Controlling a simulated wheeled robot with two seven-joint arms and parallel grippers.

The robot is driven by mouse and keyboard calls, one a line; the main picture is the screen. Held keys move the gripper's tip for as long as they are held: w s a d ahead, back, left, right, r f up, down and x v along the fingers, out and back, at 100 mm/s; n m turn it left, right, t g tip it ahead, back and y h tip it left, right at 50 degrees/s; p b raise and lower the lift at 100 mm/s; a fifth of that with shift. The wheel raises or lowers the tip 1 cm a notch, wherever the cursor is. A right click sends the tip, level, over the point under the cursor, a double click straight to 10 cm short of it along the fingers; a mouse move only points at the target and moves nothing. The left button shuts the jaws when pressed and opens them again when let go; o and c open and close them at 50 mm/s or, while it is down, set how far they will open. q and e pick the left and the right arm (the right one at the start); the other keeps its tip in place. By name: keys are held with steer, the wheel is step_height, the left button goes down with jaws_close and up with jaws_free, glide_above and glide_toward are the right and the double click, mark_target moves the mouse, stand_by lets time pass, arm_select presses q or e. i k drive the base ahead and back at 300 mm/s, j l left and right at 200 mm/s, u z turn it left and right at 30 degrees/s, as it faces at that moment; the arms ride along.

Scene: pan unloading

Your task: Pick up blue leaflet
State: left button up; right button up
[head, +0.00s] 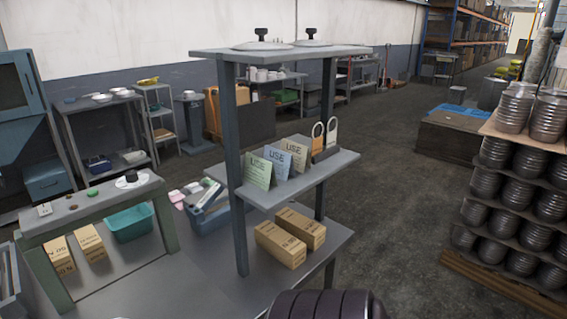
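The blue leaflet (279,165) stands tilted on the middle shelf of a grey rack. It is the middle one of three upright leaflets. A green leaflet (258,171) stands to its left, nearer to me, and a beige leaflet (298,153) to its right. They sit close together, and the neighbours partly overlap. Neither of my grippers shows in the head view.
The grey shelf (346,160) also bears two tags (331,133) at its right. A rack post stands left of the leaflets. Cardboard boxes (281,246) lie below. A dark ribbed object (325,305) shows at the bottom edge. Stacked dark ribbed pans (508,155) stand at the right.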

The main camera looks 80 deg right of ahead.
mark_target(282, 162)
steer(key=z, duration=2.35)
